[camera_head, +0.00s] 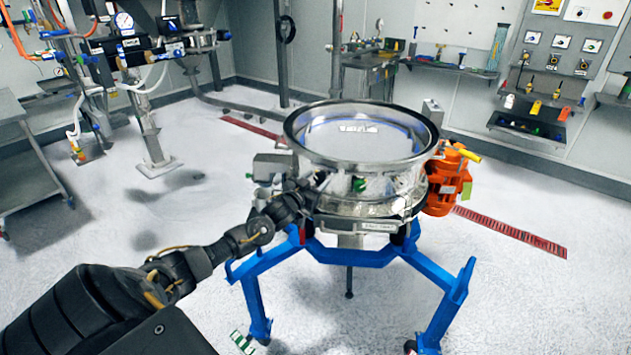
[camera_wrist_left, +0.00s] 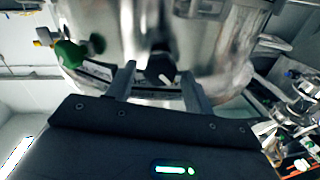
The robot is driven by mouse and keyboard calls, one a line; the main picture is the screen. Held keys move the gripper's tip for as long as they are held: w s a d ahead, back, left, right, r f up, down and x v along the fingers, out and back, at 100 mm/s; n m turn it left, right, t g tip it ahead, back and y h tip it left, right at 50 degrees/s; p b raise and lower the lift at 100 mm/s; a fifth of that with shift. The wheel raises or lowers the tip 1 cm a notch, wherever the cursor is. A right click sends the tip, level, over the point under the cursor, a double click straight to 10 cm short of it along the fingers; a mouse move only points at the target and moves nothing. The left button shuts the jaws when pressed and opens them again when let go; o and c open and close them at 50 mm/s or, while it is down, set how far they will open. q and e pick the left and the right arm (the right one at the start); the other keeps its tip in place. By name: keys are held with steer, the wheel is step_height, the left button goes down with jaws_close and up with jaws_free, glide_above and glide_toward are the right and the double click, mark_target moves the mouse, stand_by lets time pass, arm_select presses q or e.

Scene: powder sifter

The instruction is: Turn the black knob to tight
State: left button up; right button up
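The powder sifter (camera_head: 375,192) is a round shiny metal drum with an open top on a blue stand. In the left wrist view, the black knob (camera_wrist_left: 160,68) with a white mark sits on the drum's metal side. My left gripper (camera_wrist_left: 159,84) is open, with one finger on each side of the knob and a visible gap to each. Whether the fingertips reach past the knob is hard to tell. In the head view, my left gripper (camera_head: 318,186) is at the drum's front left side and hides the knob. My right gripper is not in view.
A green knob (camera_head: 359,184) is on the drum close to my gripper; a green part also shows in the wrist view (camera_wrist_left: 72,53). An orange motor (camera_head: 446,182) is on the right side. The blue stand (camera_head: 350,254) spreads below. Open floor surrounds it.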

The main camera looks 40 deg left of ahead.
arm_select(q)
steer(key=c, duration=0.8)
steer(key=shift+c, duration=0.2)
steer(key=shift+m, duration=0.4)
steer(key=m, duration=0.3)
steer(key=shift+d+m, duration=0.1)
steer(key=shift+m, duration=0.3)
steer(key=m+b, duration=0.1)
steer(key=m, duration=0.3)
steer(key=shift+f+m, duration=0.15)
steer(key=shift+m, duration=0.15)
steer(key=m+b, duration=0.1)
steer(key=m, duration=0.3)
steer(key=m+b, duration=0.1)
steer(key=m, duration=0.3)
steer(key=shift+d+f, duration=0.1)
steer(key=shift+m, duration=0.5)
